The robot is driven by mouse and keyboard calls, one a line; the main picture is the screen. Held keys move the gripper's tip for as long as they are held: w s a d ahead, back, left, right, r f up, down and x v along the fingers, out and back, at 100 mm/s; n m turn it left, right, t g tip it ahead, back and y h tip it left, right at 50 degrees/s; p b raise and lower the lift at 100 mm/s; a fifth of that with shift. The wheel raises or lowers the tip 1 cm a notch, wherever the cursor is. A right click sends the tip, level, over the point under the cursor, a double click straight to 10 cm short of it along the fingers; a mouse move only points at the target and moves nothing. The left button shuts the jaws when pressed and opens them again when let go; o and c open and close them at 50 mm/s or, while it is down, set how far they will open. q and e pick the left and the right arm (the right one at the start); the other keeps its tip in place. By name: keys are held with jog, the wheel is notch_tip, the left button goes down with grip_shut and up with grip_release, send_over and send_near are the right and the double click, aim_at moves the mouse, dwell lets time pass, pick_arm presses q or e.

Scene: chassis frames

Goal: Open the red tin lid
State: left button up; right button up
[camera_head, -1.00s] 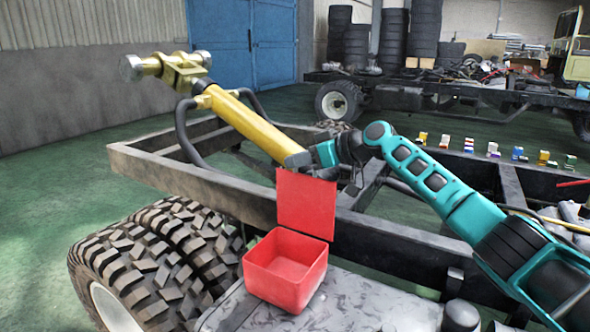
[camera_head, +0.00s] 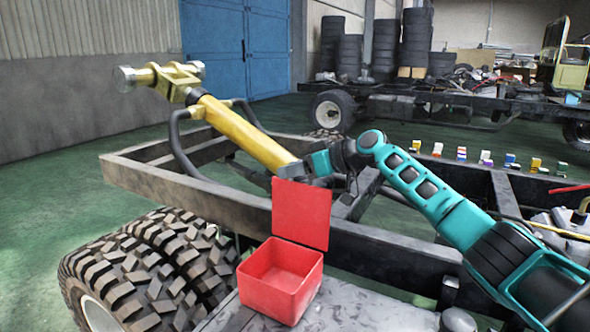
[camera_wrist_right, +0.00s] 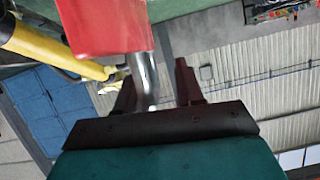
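The red tin (camera_head: 280,282) sits on a grey surface at the lower middle of the head view. Its inside is exposed and looks empty. The red lid (camera_head: 301,212) stands upright along the tin's far edge. The lid also shows at the top of the right wrist view (camera_wrist_right: 105,25). My left gripper is out of view.
A yellow hydraulic cylinder (camera_head: 242,134) slants down toward the lid's top. Dark chassis rails (camera_head: 195,190) run behind the tin, and large tyres (camera_head: 150,265) stand to its left. Small coloured boxes (camera_head: 485,157) line a rail at the right.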

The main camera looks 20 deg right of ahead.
jog(key=shift+d, duration=0.1)
jog(key=p+v, duration=0.2)
jog(key=v, duration=1)
jog(key=shift+s+d, duration=0.2)
jog(key=shift+s, duration=0.05)
jog(key=shift+r, duration=0.15)
